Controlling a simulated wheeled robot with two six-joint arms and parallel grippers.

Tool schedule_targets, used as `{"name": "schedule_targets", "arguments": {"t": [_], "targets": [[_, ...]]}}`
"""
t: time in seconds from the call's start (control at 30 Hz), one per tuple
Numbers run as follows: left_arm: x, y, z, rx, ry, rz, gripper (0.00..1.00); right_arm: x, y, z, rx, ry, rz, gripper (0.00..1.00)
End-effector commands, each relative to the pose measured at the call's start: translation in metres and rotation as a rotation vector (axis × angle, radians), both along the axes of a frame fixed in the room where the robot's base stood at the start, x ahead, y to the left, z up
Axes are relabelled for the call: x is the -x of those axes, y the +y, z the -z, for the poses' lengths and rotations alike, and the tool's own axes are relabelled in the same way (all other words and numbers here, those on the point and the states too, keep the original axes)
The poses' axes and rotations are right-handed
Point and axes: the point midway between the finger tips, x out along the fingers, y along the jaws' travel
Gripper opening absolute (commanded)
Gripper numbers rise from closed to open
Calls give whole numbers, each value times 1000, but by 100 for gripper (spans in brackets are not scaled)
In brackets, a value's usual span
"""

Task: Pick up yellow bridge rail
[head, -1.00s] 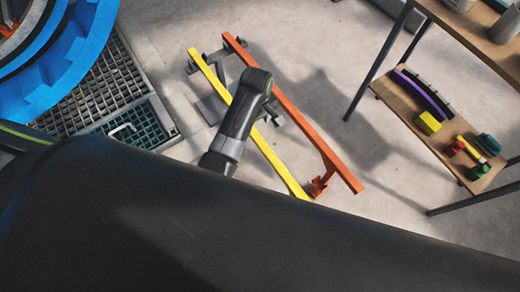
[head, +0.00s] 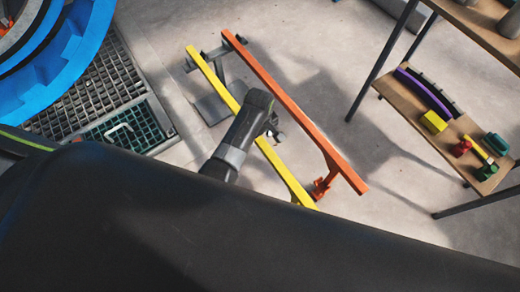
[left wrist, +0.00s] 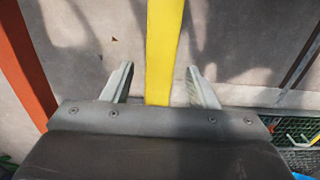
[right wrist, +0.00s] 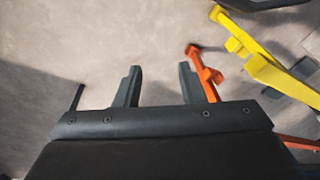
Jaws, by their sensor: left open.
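The yellow bridge rail (head: 212,75) is a long straight bar lying diagonally beside an orange rail (head: 290,105) in the head view. My left gripper (head: 272,125) is over the middle of the yellow rail, its fingers mostly hidden by my wrist. In the left wrist view, the yellow rail (left wrist: 164,50) passes between the two open fingers of my left gripper (left wrist: 160,85), with a gap on each side. My right gripper (right wrist: 158,85) shows in the right wrist view, open and empty. There the yellow rail (right wrist: 265,65) is at the upper right.
A grey stand (head: 210,105) is under the rails. A wooden shelf (head: 405,98) with coloured parts stands at the right. A blue ring (head: 75,65) and a floor grating (head: 85,95) are at the left. My dark arm covers the foreground.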

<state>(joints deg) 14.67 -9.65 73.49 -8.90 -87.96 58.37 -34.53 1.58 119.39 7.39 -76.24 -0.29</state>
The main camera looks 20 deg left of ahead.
Motion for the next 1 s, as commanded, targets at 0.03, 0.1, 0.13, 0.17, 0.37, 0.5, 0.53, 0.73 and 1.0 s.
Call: {"name": "schedule_targets", "arguments": {"t": [0.03, 0.1, 0.13, 0.17, 0.37, 0.5, 0.53, 0.73, 1.0], "targets": [[0, -2, 11, 1, 1, 1, 53, -2, 1, 0, -6, -17, -1, 36], [0, -1, 19, -1, 1, 1, 53, -4, 2, -4, -12, -36, -2, 36], [0, -1, 22, 0, 0, 1, 53, -5, 3, -6, -14, -42, -2, 36], [0, -1, 24, -1, -1, 1, 53, -5, 3, -7, -16, -47, -3, 36], [0, -1, 26, 0, -1, 0, 53, -7, 4, -12, -21, -59, -3, 36], [0, -1, 26, 0, -1, 0, 49, -7, 4, -12, -21, -58, -4, 36], [0, -1, 26, 0, -1, 0, 45, -7, 4, -12, -21, -58, -4, 36], [0, -1, 26, 0, -1, 0, 19, -7, 4, -12, -20, -57, -3, 36], [0, -1, 26, 0, -1, 0, 0, -7, 4, -12, -20, -58, -3, 36]]}}
